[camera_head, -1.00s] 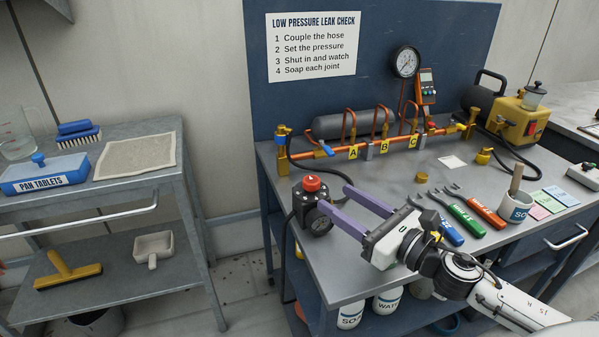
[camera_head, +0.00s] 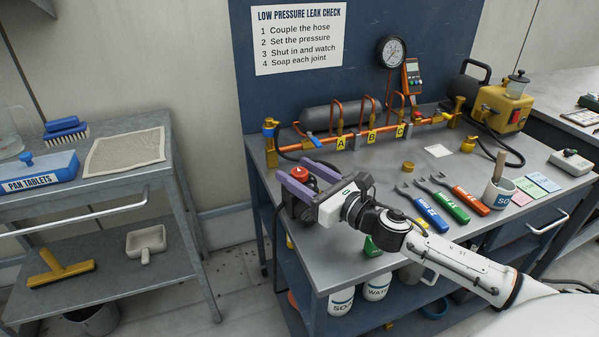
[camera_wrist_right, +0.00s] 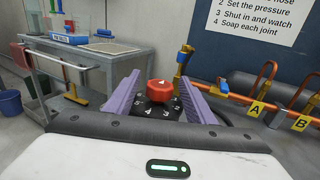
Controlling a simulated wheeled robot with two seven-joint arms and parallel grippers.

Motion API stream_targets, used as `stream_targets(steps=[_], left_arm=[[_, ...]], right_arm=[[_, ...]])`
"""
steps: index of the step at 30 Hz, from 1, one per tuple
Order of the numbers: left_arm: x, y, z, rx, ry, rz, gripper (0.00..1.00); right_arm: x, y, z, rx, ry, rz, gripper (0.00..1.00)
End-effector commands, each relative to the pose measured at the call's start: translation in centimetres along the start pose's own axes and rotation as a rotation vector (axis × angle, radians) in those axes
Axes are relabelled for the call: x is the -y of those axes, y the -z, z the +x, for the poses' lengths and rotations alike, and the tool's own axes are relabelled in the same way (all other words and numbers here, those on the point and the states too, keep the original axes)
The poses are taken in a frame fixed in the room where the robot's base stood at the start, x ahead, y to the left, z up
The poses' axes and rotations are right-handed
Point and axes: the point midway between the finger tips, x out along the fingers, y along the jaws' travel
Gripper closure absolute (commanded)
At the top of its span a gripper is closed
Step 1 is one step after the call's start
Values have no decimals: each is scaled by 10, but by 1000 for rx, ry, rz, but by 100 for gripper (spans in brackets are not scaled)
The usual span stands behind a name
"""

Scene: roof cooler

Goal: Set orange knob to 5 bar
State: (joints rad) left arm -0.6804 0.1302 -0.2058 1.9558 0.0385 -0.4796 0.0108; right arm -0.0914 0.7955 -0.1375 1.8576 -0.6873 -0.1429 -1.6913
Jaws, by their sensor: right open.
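The orange-red knob (camera_head: 300,174) sits on top of a black regulator box at the left front of the bench, partly hidden by my right gripper. In the right wrist view the knob (camera_wrist_right: 163,93) has a white pointer mark on its top, toward the far side. Its black dial face (camera_wrist_right: 157,111) shows numbers along the near edge; 5 seems leftmost, but they are small. My right gripper (camera_head: 291,166) is open, its purple fingers on either side of the knob. Contact cannot be told. The regulator's gauge is hidden in the head view. My left gripper is not in view.
A copper pipe line (camera_head: 370,135) with tags A, B, C runs behind the knob. A pressure gauge (camera_head: 391,51) stands above it. Several wrenches (camera_head: 440,205) and a soap pot (camera_head: 499,193) lie to the right. A grey cart (camera_head: 185,170) stands left, across a gap.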

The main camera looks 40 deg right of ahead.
Motion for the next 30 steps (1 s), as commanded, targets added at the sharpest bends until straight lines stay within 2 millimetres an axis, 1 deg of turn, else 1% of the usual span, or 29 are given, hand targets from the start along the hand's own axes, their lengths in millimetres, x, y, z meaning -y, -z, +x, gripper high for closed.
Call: stream_targets(steps=[5,6,8,12,13,23,30], left_arm=[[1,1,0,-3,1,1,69],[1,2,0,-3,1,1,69],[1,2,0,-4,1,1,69],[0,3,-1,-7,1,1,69],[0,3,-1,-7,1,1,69],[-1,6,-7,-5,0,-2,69],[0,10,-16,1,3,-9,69]], right_arm=[[0,0,0,0,0,1,50],[0,0,0,0,0,1,54],[0,0,0,0,0,1,64],[0,0,0,0,0,1,88],[0,0,0,0,0,1,91],[-1,-2,0,0,46,4,91],[-2,-4,0,0,192,7,91]])
